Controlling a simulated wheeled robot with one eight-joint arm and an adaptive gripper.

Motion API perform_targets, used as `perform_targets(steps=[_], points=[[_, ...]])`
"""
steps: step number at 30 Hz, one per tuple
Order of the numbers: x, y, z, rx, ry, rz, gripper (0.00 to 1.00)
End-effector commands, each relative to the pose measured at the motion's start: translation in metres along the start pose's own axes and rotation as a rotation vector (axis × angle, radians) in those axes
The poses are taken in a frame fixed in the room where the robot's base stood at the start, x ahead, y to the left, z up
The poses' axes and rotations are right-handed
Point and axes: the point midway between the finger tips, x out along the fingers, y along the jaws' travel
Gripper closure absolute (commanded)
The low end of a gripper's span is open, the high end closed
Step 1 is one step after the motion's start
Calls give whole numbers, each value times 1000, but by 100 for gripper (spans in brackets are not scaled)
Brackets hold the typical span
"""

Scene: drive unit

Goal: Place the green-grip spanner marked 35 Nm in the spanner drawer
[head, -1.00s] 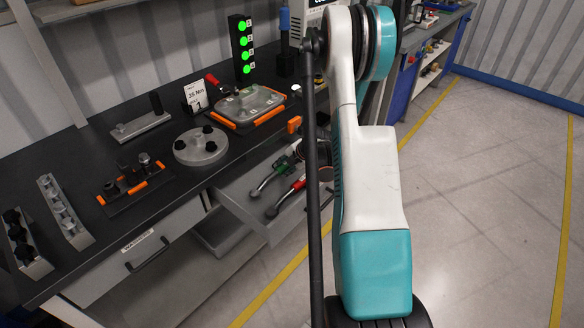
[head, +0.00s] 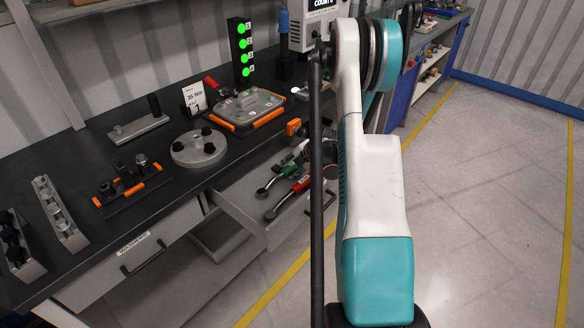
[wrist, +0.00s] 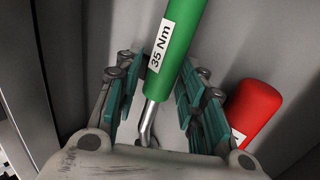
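The green-grip spanner (wrist: 178,48), its white label reading 35 Nm, lies in the open drawer (head: 238,207) under the bench. In the wrist view its grip and metal shank run between the fingers of my gripper (wrist: 160,108). The fingers are apart, with gaps on both sides of the spanner. In the head view the green-grip spanner (head: 272,180) lies beside a red-grip spanner (head: 288,197), and my arm hides part of the drawer and most of my gripper. The red grip (wrist: 252,110) is close outside the right finger in the wrist view.
The drawer walls are close around my gripper. Above, the bench (head: 150,208) holds an orange-edged housing (head: 245,108), a round flange (head: 199,147) and a card (head: 194,97) reading 35 Nm. A closed drawer labelled WASHERS (head: 135,243) is to the left. The floor at right is clear.

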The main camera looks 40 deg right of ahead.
Motion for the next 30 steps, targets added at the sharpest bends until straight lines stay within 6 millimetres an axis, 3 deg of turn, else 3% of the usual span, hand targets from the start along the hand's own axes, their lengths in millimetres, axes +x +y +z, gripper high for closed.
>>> perform_targets(steps=[14,30], points=[[-9,2,0,1,-1,0,54],[-108,2,0,0,0,0,54]])
